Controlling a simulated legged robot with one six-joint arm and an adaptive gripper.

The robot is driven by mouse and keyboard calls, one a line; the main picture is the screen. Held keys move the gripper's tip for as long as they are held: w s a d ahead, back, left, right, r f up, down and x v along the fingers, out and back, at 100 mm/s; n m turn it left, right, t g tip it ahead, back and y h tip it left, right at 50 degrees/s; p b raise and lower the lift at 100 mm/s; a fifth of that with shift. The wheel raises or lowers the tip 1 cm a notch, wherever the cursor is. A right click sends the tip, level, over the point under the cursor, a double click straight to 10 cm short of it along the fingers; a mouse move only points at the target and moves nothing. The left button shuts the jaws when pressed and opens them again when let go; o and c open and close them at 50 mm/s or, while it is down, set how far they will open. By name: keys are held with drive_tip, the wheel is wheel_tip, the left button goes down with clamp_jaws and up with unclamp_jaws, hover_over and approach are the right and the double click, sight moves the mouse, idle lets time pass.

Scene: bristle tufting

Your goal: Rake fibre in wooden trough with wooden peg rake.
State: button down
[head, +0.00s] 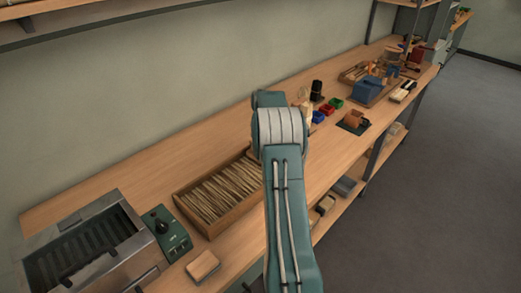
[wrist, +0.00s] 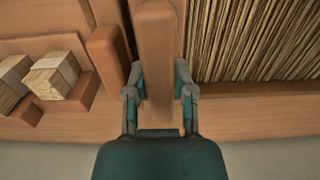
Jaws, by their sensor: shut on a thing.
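The wooden trough (head: 237,219) lies on the bench in the head view, filled with long straw-coloured fibre (head: 218,192). In the wrist view the trough's edge (wrist: 255,89) and fibre (wrist: 250,40) are at the upper right. My gripper (wrist: 158,72) is shut on a brown wooden bar, which looks like the handle of the peg rake (wrist: 157,35). The bar runs upright in the picture between the two fingers, just left of the fibre. No pegs can be made out. In the head view my arm hides the gripper, the rake and the trough's right end.
A metal-framed unit (head: 85,245) and a green control box (head: 166,233) stand left of the trough. A small wooden block (head: 203,265) lies in front. Bins, a blue box (head: 368,88) and tools stand farther right. Pale blocks (wrist: 52,75) show left in the wrist view.

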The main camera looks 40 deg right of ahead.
drive_tip(key=shift+r, duration=4.55)
